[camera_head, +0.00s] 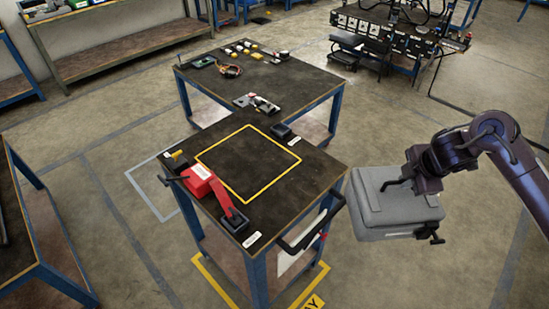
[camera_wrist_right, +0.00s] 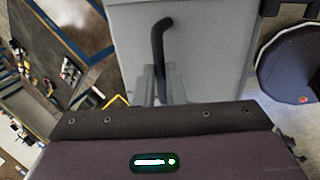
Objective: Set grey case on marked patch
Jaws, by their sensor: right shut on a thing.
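The grey case (camera_head: 393,203) hangs in the air to the right of the near table in the head view, beyond the table's edge. My right gripper (camera_head: 397,184) is shut on the case by its dark handle. In the right wrist view the case (camera_wrist_right: 206,50) fills the upper middle, with its black handle (camera_wrist_right: 157,45) between the gripper fingers (camera_wrist_right: 160,85). The marked patch is a yellow square outline (camera_head: 249,163) on the dark tabletop, and it is empty. My left gripper is not in view.
A red tool (camera_head: 203,182) lies at the patch's left side on the near table (camera_head: 283,213). A small dark block (camera_head: 283,132) sits at its far corner. A push handle (camera_head: 312,224) sticks out at the table's right side. A second table (camera_head: 290,78) behind holds small parts.

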